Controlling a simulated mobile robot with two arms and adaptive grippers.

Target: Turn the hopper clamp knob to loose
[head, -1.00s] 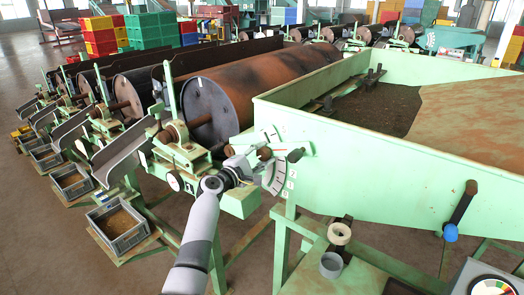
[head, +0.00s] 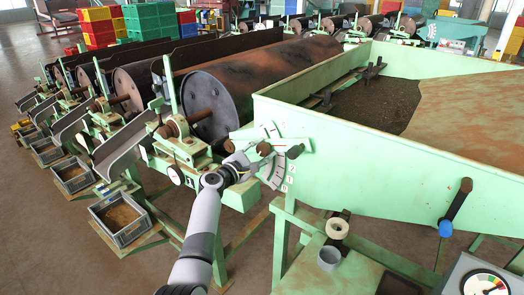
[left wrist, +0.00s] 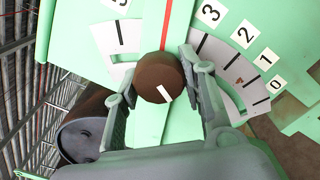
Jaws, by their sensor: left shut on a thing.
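The hopper clamp knob is a round brown knob (left wrist: 158,78) with a white mark on its face, in the middle of the left wrist view. My left gripper (left wrist: 157,88) is shut on it, one finger on each side. In the head view my left gripper (head: 252,160) is at the hopper's near left corner, by the numbered scale (head: 276,172). The scale (left wrist: 235,68) shows 0 to 3 in the left wrist view, right of the knob. The knob's rear is hidden. My right gripper is in neither view.
The green hopper (head: 350,140) holds dark and brown material. A rusty drum (head: 212,110) stands left of the hopper. A grey bin (head: 118,218) sits lower left. A dial gauge (head: 487,284) is lower right.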

